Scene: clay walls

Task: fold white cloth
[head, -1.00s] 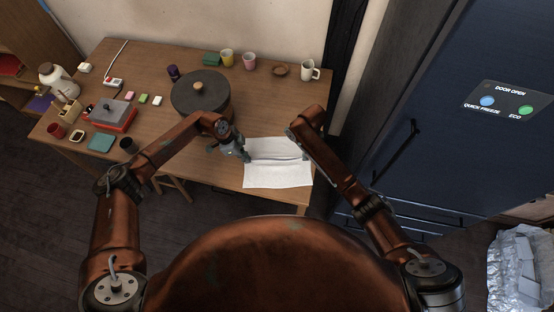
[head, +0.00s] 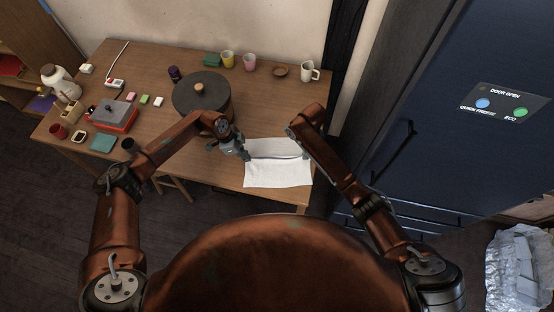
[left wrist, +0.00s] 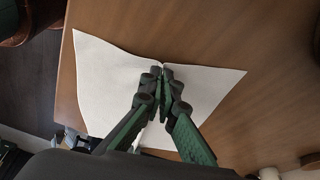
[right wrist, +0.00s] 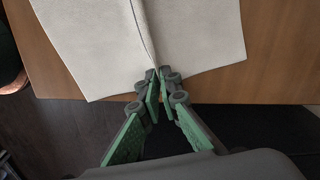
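The white cloth (head: 278,174) lies at the front right of the wooden table, with a narrow raised ridge across its middle. My left gripper (head: 246,155) is at the ridge's left end. In the left wrist view its fingertips (left wrist: 161,72) are closed together on the pinched cloth (left wrist: 112,85). My right gripper is at the ridge's right end, mostly hidden by its arm in the head view. In the right wrist view its fingertips (right wrist: 157,74) are closed on the ridge at the cloth's edge (right wrist: 95,40).
A dark-lidded round pot (head: 201,95) stands on the table (head: 262,105) left of the cloth. Cups, including a white mug (head: 309,72), line the back edge. Several small items crowd the left side. A dark blue fridge (head: 450,140) stands close on the right.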

